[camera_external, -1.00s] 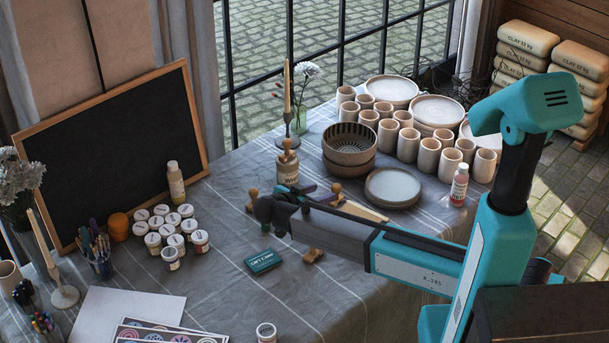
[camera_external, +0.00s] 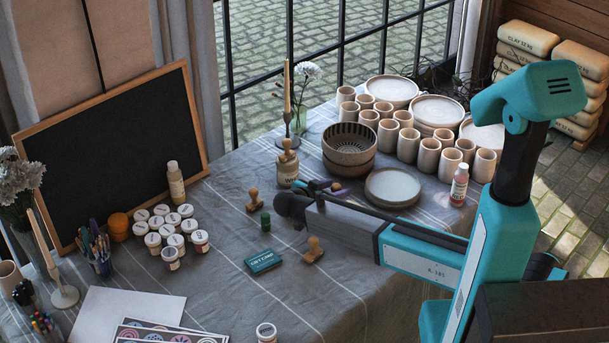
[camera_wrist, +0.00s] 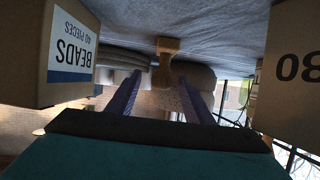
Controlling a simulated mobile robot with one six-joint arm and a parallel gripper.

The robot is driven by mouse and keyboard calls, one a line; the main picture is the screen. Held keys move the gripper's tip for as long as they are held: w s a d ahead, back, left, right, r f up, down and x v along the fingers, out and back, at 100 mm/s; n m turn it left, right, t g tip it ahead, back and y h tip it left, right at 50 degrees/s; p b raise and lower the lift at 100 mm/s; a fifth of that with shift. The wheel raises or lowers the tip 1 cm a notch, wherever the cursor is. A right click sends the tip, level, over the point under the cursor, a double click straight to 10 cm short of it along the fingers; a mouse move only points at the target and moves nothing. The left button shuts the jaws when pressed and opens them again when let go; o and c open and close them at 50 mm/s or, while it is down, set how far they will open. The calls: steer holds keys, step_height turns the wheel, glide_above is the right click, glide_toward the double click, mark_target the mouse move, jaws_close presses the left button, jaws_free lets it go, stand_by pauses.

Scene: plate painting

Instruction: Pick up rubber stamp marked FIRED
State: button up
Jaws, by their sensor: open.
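In the wrist view a wooden stamp (camera_wrist: 168,47) shows ahead, roughly between my two purple fingers. My gripper (camera_wrist: 160,75) is open, with nothing held between its fingers. I cannot read the FIRED mark on any stamp.
Wrist view: a BEADS box (camera_wrist: 70,55) stands left and another box (camera_wrist: 290,70) right, both close. External view: bowls (camera_external: 348,150), a plate (camera_external: 392,187) and a jar (camera_external: 287,172) stand behind my arm. A green object (camera_external: 265,221) and teal box (camera_external: 264,261) lie left.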

stand_by(0.3)
steer(key=p+x, duration=0.2)
steer(key=x, duration=0.2)
steer(key=shift+w, duration=0.2)
steer(key=shift+w+d+f, duration=0.2)
steer(key=shift+w, duration=0.15)
steer(key=c, duration=1.1)
